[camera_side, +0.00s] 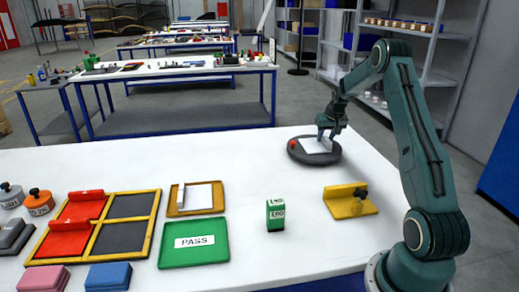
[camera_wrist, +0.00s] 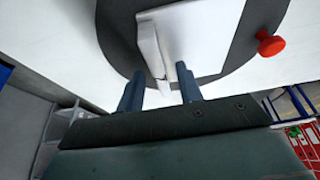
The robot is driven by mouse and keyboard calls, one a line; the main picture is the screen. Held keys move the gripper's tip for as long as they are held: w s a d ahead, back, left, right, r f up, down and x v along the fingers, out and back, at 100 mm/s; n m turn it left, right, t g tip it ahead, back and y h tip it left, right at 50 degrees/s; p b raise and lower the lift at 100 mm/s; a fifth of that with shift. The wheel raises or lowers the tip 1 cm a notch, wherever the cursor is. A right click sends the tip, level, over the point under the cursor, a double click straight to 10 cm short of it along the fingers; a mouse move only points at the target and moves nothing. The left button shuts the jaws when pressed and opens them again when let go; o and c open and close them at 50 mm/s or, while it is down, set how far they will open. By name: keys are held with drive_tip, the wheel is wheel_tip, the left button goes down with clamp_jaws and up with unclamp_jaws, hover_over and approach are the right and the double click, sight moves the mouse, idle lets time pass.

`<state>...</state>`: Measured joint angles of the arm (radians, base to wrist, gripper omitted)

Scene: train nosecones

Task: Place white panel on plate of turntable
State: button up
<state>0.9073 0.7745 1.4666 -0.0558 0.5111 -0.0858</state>
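The turntable (camera_side: 296,156) is a round dark plate with a red knob at its edge, towards the back right of the white table. It also shows in the wrist view (camera_wrist: 112,40). A white panel (camera_side: 314,147) with a raised upright strip lies on the plate; the wrist view shows the panel (camera_wrist: 205,40) too. My gripper (camera_side: 326,134) is right over the panel, low at the plate. In the wrist view my gripper (camera_wrist: 160,88) has its fingers apart, one on each side of the strip's end. A gap shows beside the left finger; contact at the right finger is unclear.
A tan tray (camera_side: 175,209) at mid-left holds another white piece with a grey strip. A green PASS tray (camera_side: 194,257), a green box (camera_side: 275,214), a yellow bracket (camera_side: 345,205) and a yellow-framed rack (camera_side: 154,200) stand nearby. The table around the turntable is clear.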

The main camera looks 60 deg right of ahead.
drive_tip(key=v, duration=1.2)
drive_tip(key=shift+r, duration=0.15)
idle(0.4)
drive_tip(key=a+r+n, duration=0.1)
drive_tip(key=a+r, duration=0.3)
drive_tip(key=a, duration=0.5)
drive_tip(key=s+a+r+n+t+y, duration=0.1)
drive_tip(key=a+r+n, duration=0.15)
drive_tip(key=a, duration=0.65)
drive_tip(key=a+r+n, duration=0.1)
drive_tip(key=a+r, duration=0.4)
drive_tip(key=a, duration=0.5)
drive_tip(key=s+a+f+n+y, duration=0.1)
drive_tip(key=s+a+n, duration=0.1)
drive_tip(key=s+a, duration=0.6)
drive_tip(key=s+a+f+n+t+y, duration=0.1)
drive_tip(key=s+a+f+n, duration=0.1)
drive_tip(key=s+a, duration=0.6)
drive_tip(key=shift+s+a, duration=0.25)
drive_tip(key=shift+s, duration=0.2)
